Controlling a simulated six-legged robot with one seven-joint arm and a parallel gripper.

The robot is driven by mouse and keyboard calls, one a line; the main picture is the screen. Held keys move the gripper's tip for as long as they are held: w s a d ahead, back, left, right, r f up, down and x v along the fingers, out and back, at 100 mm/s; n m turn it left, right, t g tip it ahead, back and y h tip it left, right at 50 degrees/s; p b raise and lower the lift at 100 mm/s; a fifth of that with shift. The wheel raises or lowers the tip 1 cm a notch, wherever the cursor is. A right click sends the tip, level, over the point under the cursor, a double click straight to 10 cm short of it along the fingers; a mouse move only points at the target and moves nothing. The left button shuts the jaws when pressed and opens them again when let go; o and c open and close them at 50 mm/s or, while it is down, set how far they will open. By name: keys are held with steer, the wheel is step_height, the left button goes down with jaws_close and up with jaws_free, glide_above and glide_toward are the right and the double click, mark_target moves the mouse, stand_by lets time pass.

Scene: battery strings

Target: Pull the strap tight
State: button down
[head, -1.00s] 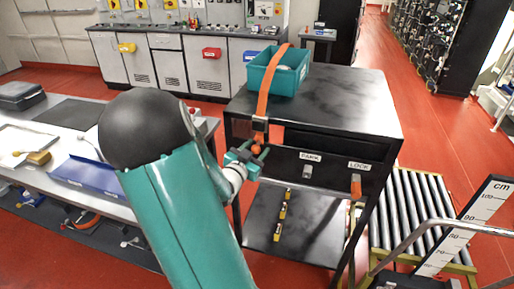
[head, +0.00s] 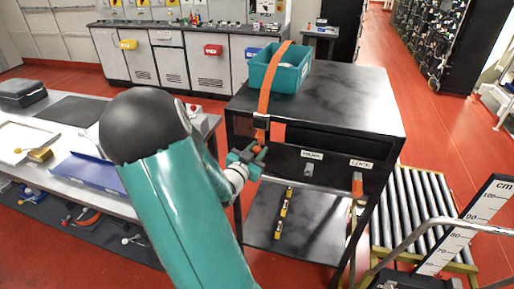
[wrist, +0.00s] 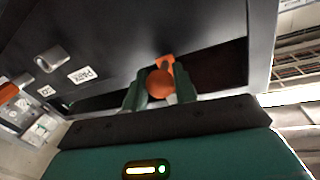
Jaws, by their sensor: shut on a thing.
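The orange strap (head: 266,92) runs over a teal bin (head: 289,75) on the black cart top and down the cart's front through a dark buckle (head: 261,121). My gripper (head: 256,152) is below the buckle, in front of the cart. It is shut on the strap's orange end. In the wrist view, my green fingers (wrist: 156,88) sit on both sides of an orange ball (wrist: 160,84), with a short piece of strap (wrist: 165,61) above it. The buckle is not clearly visible in the wrist view.
The black cart (head: 345,105) has labels, a grey knob (head: 308,169) and an orange handle (head: 357,184) on its front. A roller conveyor (head: 414,210) stands at its right. A bench with a blue tray (head: 88,172) is at left.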

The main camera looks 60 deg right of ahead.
step_height(320, 180, down, 6)
stand_by(0.4)
steer(key=shift+f, duration=0.1)
steer(key=c, duration=1.1)
jaws_free()
steer(key=shift+c, duration=0.2)
